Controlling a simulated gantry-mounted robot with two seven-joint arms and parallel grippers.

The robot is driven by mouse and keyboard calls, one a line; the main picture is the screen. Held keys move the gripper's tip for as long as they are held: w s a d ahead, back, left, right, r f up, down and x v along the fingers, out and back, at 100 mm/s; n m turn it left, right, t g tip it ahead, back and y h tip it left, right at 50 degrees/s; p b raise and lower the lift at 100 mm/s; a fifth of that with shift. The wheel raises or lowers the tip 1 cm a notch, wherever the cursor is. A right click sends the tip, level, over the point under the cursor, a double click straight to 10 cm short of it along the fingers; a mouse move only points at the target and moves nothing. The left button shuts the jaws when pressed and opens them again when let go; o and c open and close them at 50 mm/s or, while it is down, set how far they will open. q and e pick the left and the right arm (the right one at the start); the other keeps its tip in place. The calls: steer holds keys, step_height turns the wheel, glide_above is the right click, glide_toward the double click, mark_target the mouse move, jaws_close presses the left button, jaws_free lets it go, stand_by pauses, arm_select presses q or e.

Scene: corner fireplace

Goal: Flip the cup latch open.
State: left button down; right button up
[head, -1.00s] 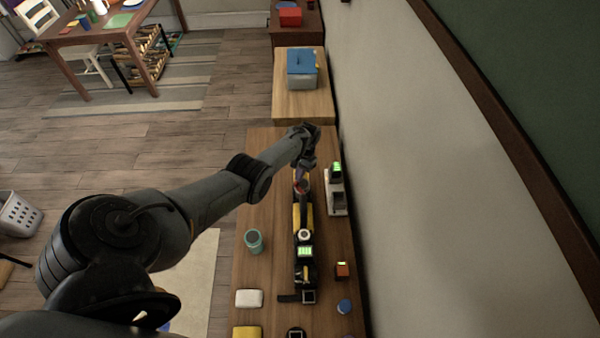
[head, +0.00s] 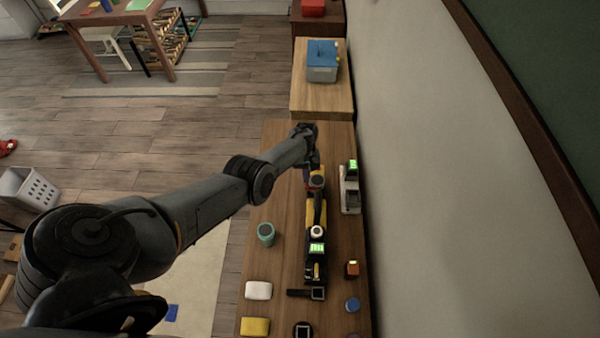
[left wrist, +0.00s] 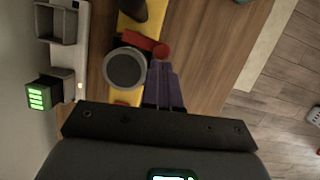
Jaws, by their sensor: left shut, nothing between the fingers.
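A yellow and black device (head: 310,214) lies lengthwise on the wooden table. At its far end is a grey, round-topped cup (head: 317,181); it also shows in the left wrist view (left wrist: 125,68). A red lever-like piece (left wrist: 147,43) lies close against the cup there, with a rounded end near my fingers. I cannot tell for sure whether this is the latch or how it stands. My left gripper (left wrist: 165,88) has purple fingers, shut and empty, right beside the cup. In the head view it (head: 312,168) is partly hidden by its wrist. My right gripper is not in view.
A white device with a green display (head: 350,190) stands right of the cup, near the wall. A teal cup (head: 266,234), a white block (head: 258,290), a yellow block (head: 254,326) and an orange block (head: 352,269) are nearer. The tabletop left of the device is fairly clear.

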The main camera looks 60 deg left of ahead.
arm_select(q)
steer(key=shift+w+d, duration=0.15)
steer(key=shift+d, duration=0.15)
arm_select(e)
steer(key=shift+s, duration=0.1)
arm_select(q)
steer(key=shift+w+d, duration=0.2)
steer(key=shift+d, duration=0.3)
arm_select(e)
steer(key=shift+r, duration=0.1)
arm_select(q)
steer(key=w+a+r, duration=0.2)
steer(key=a+r, duration=0.4)
steer(key=r, duration=0.4)
steer(key=shift+w+r, duration=0.3)
steer(key=shift+r, duration=0.05)
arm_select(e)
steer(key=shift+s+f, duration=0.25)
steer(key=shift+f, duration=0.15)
